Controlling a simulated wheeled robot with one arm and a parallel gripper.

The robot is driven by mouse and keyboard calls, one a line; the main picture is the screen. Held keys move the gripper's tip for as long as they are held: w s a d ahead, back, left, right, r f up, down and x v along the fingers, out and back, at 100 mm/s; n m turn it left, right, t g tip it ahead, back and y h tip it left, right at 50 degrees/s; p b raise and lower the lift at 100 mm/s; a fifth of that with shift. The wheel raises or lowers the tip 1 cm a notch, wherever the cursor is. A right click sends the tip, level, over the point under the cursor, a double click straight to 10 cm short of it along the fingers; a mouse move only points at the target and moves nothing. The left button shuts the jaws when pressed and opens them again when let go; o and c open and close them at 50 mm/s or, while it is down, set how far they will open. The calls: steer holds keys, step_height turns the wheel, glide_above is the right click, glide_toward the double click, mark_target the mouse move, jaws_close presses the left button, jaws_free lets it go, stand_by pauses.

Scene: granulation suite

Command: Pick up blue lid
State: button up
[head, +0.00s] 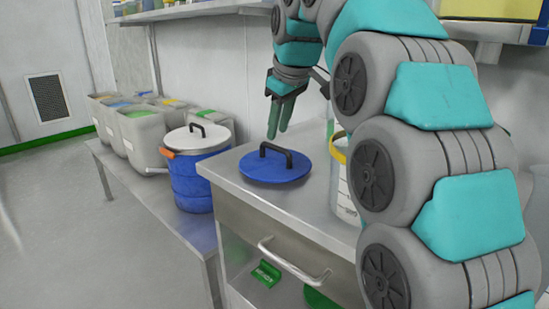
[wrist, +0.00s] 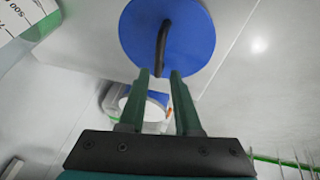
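The blue lid (head: 261,168) is a round disc with a black arched handle, lying flat on the metal cabinet top in the head view. The lid also shows at the top of the wrist view (wrist: 190,35), its handle (wrist: 162,48) pointing down between my fingers. My gripper (head: 279,133) points down just above the lid, close to the handle. In the wrist view its two green fingers (wrist: 159,74) stand apart with a gap between them and nothing clasped. I cannot tell exactly how far the fingertips are from the handle.
A blue drum with a white lid (head: 197,138) stands left on a lower metal bench (head: 150,196). Several grey bins (head: 143,137) stand behind it. A shelf (head: 190,12) hangs on the wall above.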

mark_target(274, 147)
steer(key=shift+x, duration=3.6)
steer(key=shift+w+d, duration=0.1)
jaws_close()
